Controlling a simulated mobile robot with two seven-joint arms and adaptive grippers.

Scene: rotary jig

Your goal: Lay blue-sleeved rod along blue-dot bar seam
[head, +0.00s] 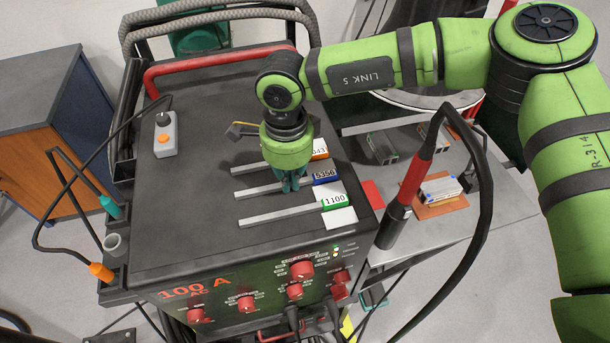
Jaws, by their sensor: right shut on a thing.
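The blue-sleeved rod (260,189), labelled 5356, lies on the dark top of the welding machine (200,120), between two other rods. My right gripper (293,183) points down at it and is shut on its bare part, left of the blue sleeve (326,176). The fingertips are partly hidden by the gripper body. A pale metal bar piece (440,190) with small blue marks sits on an orange-brown plate on the grey table to the right. Its seam is too small to make out. My left gripper is not in view.
An orange-sleeved rod (319,150) lies behind and a green-sleeved rod (280,215) in front. A torch with a red grip (411,182) and its black cable stand between the machine and the bar piece. Other metal pieces (381,148) lie farther back on the table (400,240).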

